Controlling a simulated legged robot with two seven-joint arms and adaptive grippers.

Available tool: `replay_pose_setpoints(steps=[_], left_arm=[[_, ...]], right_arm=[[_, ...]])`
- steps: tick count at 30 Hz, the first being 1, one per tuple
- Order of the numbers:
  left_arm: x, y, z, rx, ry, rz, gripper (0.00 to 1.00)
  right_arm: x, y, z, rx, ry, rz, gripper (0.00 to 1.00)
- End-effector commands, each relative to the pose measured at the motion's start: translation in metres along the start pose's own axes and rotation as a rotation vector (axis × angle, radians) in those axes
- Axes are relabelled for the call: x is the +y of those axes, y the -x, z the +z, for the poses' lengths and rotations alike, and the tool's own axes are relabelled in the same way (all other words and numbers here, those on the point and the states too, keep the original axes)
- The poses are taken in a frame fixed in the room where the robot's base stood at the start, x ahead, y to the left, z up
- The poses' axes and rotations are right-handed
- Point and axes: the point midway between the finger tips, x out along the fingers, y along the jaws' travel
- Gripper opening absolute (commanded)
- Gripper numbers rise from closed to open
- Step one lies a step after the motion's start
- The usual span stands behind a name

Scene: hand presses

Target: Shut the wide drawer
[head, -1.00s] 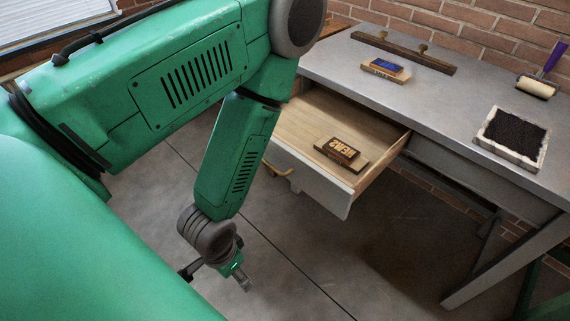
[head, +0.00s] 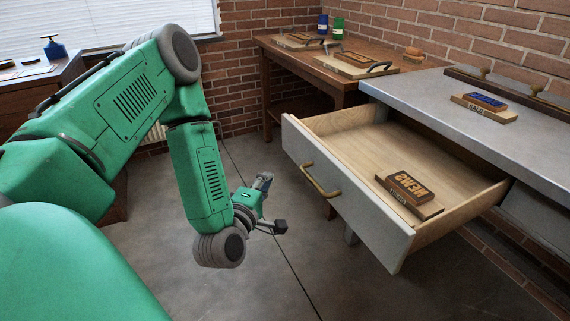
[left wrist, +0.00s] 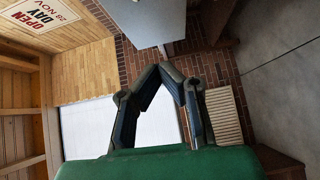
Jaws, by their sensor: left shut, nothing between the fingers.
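The wide drawer (head: 345,198) stands pulled out of the grey-topped bench in the head view. Its pale front carries a curved brass handle (head: 319,181). A wooden printing block with raised letters (head: 408,187) lies on the drawer floor towards the right side. My left gripper (head: 263,182) is in front of the drawer, to the left of the handle and apart from it in the picture. My right gripper is not in view.
The grey bench top (head: 430,92) bears a block with a blue face (head: 484,103). A wooden table (head: 300,62) with framed pieces and a blue and a green can stands behind. A side table (head: 30,72) is at the far left. Open floor lies before the drawer.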

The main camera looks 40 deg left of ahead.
Motion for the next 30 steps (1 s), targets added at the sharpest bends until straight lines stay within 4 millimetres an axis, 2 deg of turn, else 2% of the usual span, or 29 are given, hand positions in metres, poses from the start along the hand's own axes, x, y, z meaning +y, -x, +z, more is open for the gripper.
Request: replay_pose_setpoints(steps=[5, 8, 19, 24, 30], left_arm=[[0.004, -0.013, -0.006, 0.019, 0.028, 0.028, 0.00], [0.006, -0.029, -0.005, 0.020, 0.025, 0.030, 0.00], [0.007, -0.106, -0.002, 0.017, 0.019, 0.027, 0.00], [0.005, -0.122, 0.015, 0.015, 0.021, 0.023, 0.00], [0.007, -0.129, 0.022, 0.016, 0.021, 0.022, 0.00]], right_arm=[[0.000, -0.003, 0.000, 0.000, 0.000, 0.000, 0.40], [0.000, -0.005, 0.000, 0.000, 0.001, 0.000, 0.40], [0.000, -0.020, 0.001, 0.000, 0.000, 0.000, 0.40], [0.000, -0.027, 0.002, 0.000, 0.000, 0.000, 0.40], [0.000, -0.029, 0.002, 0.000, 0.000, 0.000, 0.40]])
